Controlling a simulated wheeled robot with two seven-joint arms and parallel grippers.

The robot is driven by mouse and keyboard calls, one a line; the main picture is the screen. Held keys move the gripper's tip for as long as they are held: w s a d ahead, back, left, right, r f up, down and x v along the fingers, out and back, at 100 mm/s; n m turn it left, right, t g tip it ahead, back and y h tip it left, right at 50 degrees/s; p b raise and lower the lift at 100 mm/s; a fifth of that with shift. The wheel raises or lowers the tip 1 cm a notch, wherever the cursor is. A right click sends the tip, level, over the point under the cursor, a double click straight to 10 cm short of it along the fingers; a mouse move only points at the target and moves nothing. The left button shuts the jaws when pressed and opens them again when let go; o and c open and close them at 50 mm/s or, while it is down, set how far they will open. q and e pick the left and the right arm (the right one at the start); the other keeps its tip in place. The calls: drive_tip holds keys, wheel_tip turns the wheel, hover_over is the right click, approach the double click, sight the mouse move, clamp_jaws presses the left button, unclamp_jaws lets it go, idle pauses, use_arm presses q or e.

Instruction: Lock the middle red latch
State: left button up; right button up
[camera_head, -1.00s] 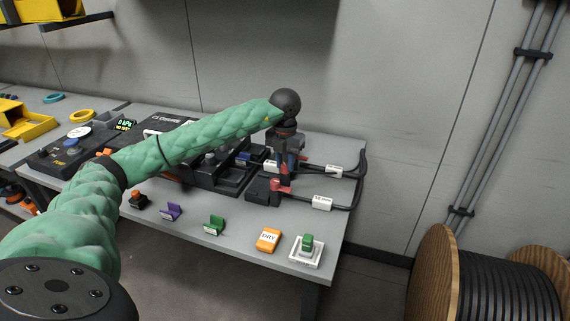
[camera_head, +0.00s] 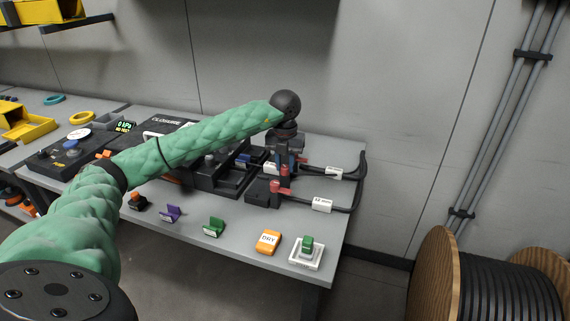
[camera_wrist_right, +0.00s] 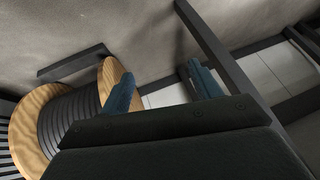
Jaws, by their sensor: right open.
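Red latches sit on the black cable clamps at the table's right end in the head view. The front red latch (camera_head: 276,186) is in clear view. Another red latch part (camera_head: 285,170) shows just below my left gripper (camera_head: 284,160), which points down from the green arm. The gripper hides much of the middle clamp. I cannot tell whether its fingers touch a latch or whether they are open or shut. In the right wrist view, my right gripper (camera_wrist_right: 162,88) has its blue fingers apart with nothing between them, away from the latches.
Black cables with white labels (camera_head: 321,205) run right from the clamps. An orange DRY block (camera_head: 268,241) and a green piece on a white tray (camera_head: 306,254) stand at the front edge. A cable drum (camera_head: 490,285) stands on the floor at right.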

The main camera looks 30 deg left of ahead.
sight(285, 166)
use_arm(q)
drive_tip(key=o, duration=0.4)
drive_tip(key=shift+o, duration=0.2)
drive_tip(key=shift+r, duration=0.1)
use_arm(e)
drive_tip(key=shift+w, duration=0.1)
use_arm(q)
drive_tip(key=shift+r, duration=0.3)
wheel_tip(285, 166, up, 7)
drive_tip(key=shift+r+b, duration=0.1)
drive_tip(key=shift+b, duration=0.4)
use_arm(e)
wheel_tip(285, 166, down, 4)
drive_tip(key=shift+a+r+t, duration=0.1)
drive_tip(key=shift+t, duration=0.2)
